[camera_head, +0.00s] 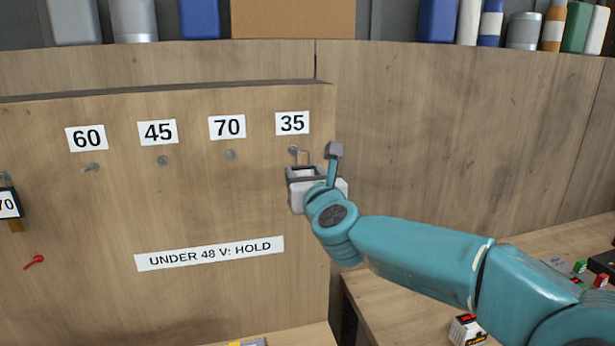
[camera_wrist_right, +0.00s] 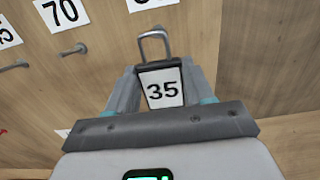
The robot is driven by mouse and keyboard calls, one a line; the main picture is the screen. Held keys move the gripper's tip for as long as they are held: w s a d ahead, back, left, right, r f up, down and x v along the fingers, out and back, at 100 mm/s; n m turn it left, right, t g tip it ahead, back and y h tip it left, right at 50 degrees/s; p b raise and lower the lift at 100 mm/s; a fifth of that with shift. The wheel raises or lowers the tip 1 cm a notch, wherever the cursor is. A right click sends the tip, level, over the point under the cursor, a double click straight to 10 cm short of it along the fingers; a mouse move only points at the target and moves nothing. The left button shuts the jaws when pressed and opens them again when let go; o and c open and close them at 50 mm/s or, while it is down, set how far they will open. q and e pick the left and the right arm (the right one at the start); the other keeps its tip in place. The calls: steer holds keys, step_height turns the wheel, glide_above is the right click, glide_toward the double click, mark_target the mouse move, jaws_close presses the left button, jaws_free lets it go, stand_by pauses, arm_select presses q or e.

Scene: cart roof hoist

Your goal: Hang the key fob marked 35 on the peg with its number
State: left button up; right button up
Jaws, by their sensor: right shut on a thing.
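The key fob marked 35 (camera_wrist_right: 162,88) has a dark frame, a white face and a wire loop at its top. My right gripper (camera_head: 304,174) is shut on it, with the loop standing up above the jaws. The peg under the 35 label (camera_head: 293,149) is on the wooden board, just left of the loop in the head view. I cannot tell whether the loop is around the peg or only beside it. In the right wrist view that peg is not clearly visible. The gripper's body hides most of the fob in the head view. My left gripper is out of view.
The board (camera_head: 90,300) has other pegs under labels 60, 45 and 70. Bottles and a box line the shelf above. A bare wooden wall (camera_head: 440,130) stands to the right.

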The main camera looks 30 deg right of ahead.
steer(key=shift+w+d+f, duration=0.15)
steer(key=shift+w+d, duration=0.3)
steer(key=shift+w, duration=0.35)
steer(key=shift+w+a+p, duration=0.2)
steer(key=shift+w+p, duration=0.25)
steer(key=shift+w, duration=0.1)
steer(key=shift+w+d+p, duration=0.4)
steer(key=shift+w+d, duration=0.05)
steer(key=shift+w, duration=0.25)
steer(key=shift+w+d+f, duration=0.1)
steer(key=shift+w, duration=0.25)
steer(key=shift+w+p, duration=0.4)
steer(key=shift+w, duration=0.15)
steer(key=shift+w+f+b, duration=0.1)
steer(key=shift+f+b, duration=0.1)
steer(key=shift+b, duration=0.15)
steer(key=shift+w+d+f, duration=0.1)
steer(key=shift+w+d, duration=0.1)
steer(key=shift+w, duration=0.05)
steer(key=shift+w+b, duration=0.2)
steer(key=shift+b, duration=0.15)
steer(key=shift+a, duration=0.1)
